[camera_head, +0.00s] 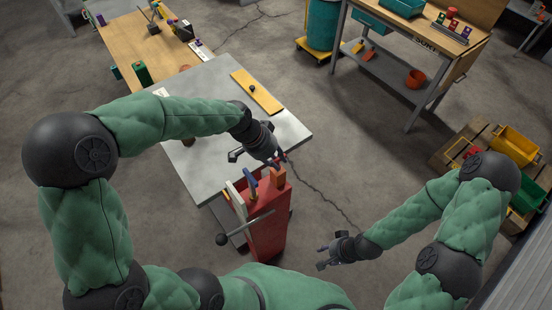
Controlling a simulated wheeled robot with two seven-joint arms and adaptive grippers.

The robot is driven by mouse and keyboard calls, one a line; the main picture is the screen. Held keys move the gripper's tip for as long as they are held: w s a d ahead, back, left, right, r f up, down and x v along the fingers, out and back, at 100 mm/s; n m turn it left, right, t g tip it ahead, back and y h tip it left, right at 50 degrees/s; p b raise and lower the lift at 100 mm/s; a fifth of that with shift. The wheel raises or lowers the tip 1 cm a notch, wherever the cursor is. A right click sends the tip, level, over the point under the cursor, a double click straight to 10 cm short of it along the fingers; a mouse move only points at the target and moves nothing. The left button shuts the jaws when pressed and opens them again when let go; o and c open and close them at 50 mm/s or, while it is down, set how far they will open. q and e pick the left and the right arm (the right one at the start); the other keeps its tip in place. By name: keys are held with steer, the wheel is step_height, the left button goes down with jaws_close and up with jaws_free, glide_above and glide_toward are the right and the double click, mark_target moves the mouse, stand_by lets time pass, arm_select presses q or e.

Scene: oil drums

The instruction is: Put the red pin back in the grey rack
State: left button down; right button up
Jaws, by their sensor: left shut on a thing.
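My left gripper (277,159) is over the front right corner of the grey-topped table, just above a red cabinet. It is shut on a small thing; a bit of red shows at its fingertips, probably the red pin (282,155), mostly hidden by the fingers. My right gripper (325,256) is low at the centre right, its fingers apart and nothing between them. I cannot tell for certain which thing is the grey rack. A pale strip with small coloured pieces (199,51) lies on the wooden table at the back left.
The red cabinet (268,222) has a lever and blue, white and orange pieces on top. The grey table (205,170) bears a yellow board (257,92). A workbench (430,42) stands at the back right; coloured bins (513,145) are at the right. Floor between is clear.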

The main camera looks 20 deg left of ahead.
arm_select(q)
steer(key=shift+r, duration=0.25)
steer(key=shift+r+p, duration=2.55)
steer(key=shift+r, duration=1.1)
step_height(320, 180, up, 13)
steer(key=p, duration=0.8)
steer(key=shift+p, duration=0.35)
